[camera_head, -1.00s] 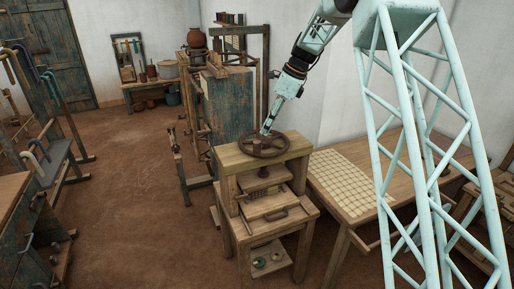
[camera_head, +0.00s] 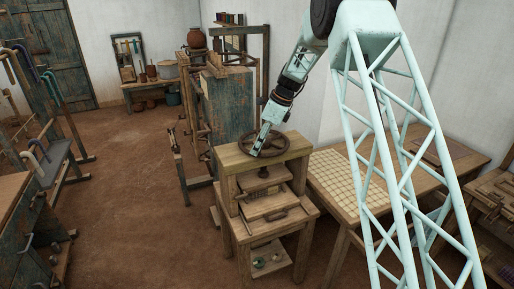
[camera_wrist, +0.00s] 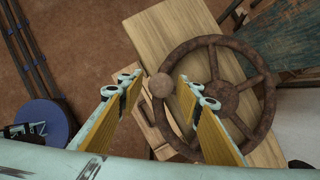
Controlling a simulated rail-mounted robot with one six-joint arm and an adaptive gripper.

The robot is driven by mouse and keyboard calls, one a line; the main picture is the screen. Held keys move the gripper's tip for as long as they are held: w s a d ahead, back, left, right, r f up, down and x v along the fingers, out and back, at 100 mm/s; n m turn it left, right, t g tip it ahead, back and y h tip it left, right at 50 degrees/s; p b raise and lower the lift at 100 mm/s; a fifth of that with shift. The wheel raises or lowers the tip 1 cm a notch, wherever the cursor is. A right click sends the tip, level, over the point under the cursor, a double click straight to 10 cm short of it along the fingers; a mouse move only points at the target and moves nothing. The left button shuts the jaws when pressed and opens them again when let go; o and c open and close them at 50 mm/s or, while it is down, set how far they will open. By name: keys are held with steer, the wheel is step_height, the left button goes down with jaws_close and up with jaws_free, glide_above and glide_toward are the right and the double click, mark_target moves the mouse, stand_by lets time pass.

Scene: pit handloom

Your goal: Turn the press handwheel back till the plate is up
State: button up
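The wooden press (camera_head: 235,165) stands in the middle of the head view, with its dark brown spoked handwheel (camera_head: 277,138) lying flat on top. The wheel also shows in the wrist view (camera_wrist: 268,82), with a round knob (camera_wrist: 160,85) on its rim. Below the top beam, the screw runs down to the wooden plate (camera_head: 264,185); its exact gap to the board beneath is hard to tell. My gripper (camera_head: 260,150) is down at the wheel's near left rim. In the wrist view, my gripper (camera_wrist: 158,80) is open, its two fingers on either side of the knob, with gaps showing.
A table (camera_head: 325,210) with a gridded pale sheet stands right of the press. A blue weathered cabinet (camera_head: 228,105) and frame stand behind it. A workbench (camera_head: 20,215) is at the left edge. Brown floor left of the press is clear.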

steer(key=shift+f, duration=0.25)
jaws_close()
steer(key=shift+a, duration=0.1)
